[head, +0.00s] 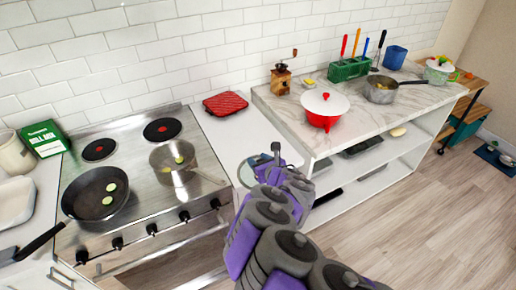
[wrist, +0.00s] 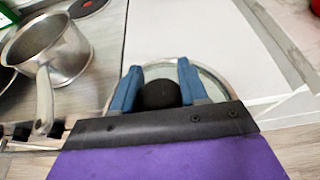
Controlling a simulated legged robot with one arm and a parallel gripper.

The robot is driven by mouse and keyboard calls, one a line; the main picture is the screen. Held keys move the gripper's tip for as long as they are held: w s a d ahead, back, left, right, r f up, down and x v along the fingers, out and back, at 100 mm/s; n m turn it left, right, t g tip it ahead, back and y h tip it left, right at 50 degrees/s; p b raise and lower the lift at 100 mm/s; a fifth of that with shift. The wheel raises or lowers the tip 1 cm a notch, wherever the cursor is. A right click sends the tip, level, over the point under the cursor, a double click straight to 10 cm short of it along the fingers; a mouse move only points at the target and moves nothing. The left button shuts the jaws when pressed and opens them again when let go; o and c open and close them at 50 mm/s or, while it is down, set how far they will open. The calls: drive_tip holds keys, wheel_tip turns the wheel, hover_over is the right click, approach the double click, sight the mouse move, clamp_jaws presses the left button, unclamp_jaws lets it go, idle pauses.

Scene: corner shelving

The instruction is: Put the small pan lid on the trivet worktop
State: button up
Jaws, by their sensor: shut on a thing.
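The small pan lid (head: 246,176) is a clear glass disc with a metal rim. In the wrist view the lid (wrist: 210,84) lies between and beyond my fingers, and its round black knob (wrist: 160,95) is between the two blue fingers. My gripper (head: 274,160) is shut on the knob; the fingers also show in the wrist view (wrist: 159,70). The lid is at the front part of the white trivet worktop (head: 226,138); I cannot tell whether it touches the surface. A red trivet (head: 225,103) lies at the back of this worktop.
The stove (head: 130,185) on the left holds a steel saucepan (head: 173,158), its handle pointing toward the worktop, and a black frying pan (head: 95,194). The marble counter (head: 360,120) on the right holds a red pot (head: 324,108). The worktop's middle is clear.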

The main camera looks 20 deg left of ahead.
drive_tip(key=w+a, duration=0.2)
drive_tip(key=w+a+f, duration=0.1)
drive_tip(key=w, duration=0.2)
drive_tip(key=shift+a, duration=0.4)
drive_tip(key=w, duration=0.4)
drive_tip(key=shift+a, duration=0.3)
drive_tip(key=w+a, duration=0.2)
drive_tip(key=w, duration=0.1)
drive_tip(key=shift+w+a+f, duration=0.3)
drive_tip(key=shift+w+a, duration=0.05)
drive_tip(key=shift+a, duration=0.05)
drive_tip(key=shift+w+d, duration=0.1)
drive_tip(key=shift+w, duration=0.4)
wheel_tip(320, 180, down, 4)
drive_tip(key=shift+r+b, duration=0.2)
drive_tip(key=shift+b, duration=0.4)
drive_tip(key=o, duration=1.3)
drive_tip(key=shift+c, duration=0.2)
